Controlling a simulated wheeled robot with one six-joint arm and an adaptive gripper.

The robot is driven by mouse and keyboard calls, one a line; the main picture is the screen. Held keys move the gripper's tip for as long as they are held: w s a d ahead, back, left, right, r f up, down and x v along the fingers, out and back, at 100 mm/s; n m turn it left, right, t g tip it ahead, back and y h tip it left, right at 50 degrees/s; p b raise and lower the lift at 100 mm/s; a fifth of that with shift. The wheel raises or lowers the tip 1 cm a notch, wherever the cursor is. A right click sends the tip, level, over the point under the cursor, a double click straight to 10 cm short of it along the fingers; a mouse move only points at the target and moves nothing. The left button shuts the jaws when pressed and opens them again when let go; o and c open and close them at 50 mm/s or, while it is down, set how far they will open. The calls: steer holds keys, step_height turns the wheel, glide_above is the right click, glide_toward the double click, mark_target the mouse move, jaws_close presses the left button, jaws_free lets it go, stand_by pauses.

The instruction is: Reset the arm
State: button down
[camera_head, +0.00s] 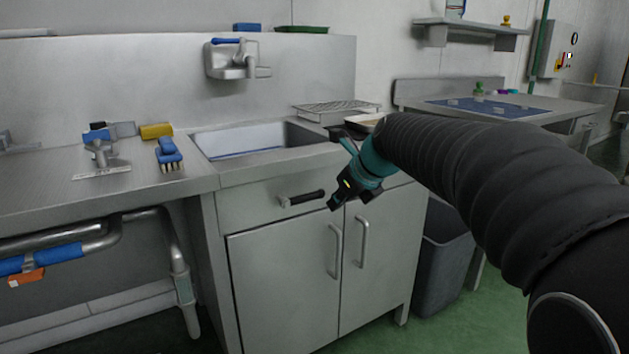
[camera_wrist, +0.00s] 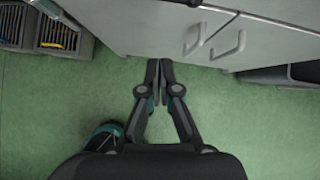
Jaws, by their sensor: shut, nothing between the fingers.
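My gripper (camera_head: 334,203) hangs at the end of my black-sleeved arm in the head view, angled down in front of the grey sink cabinet (camera_head: 285,265). Its tip shows just right of the dark drawer handle (camera_head: 302,198); I cannot tell the gap in depth. In the wrist view my gripper (camera_wrist: 159,67) has its two fingers together with nothing between them. The green floor (camera_wrist: 230,120) and the cabinet's lower front (camera_wrist: 170,28) lie beyond the fingers.
A sink basin (camera_head: 245,141) is set in the counter, with a blue brush (camera_head: 168,152) and yellow sponge (camera_head: 156,131) to its left. A dark bin (camera_head: 446,262) stands right of the cabinet. Crates (camera_wrist: 58,36) show at upper left in the wrist view. Open floor lies in front.

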steer(key=s+d+f+n+g+h, duration=0.1)
steer(key=s+d+f+n, duration=0.1)
steer(key=s+f+n, duration=0.45)
steer(key=s+d+f+n+g+h, duration=0.15)
steer(key=s+n, duration=0.25)
steer(key=n, duration=0.6)
steer(key=s+d+f+n+h, duration=0.1)
steer(key=s+n, duration=0.4)
steer(key=s, duration=0.5)
steer(key=s+d+f+n+t+h, duration=0.1)
steer(key=s+d+f+n, duration=0.2)
steer(key=s+n, duration=0.3)
steer(key=s+d, duration=0.1)
steer(key=s, duration=0.4)
steer(key=shift+s+d, duration=0.15)
steer(key=shift+f+n, duration=0.1)
steer(key=shift+n, duration=0.15)
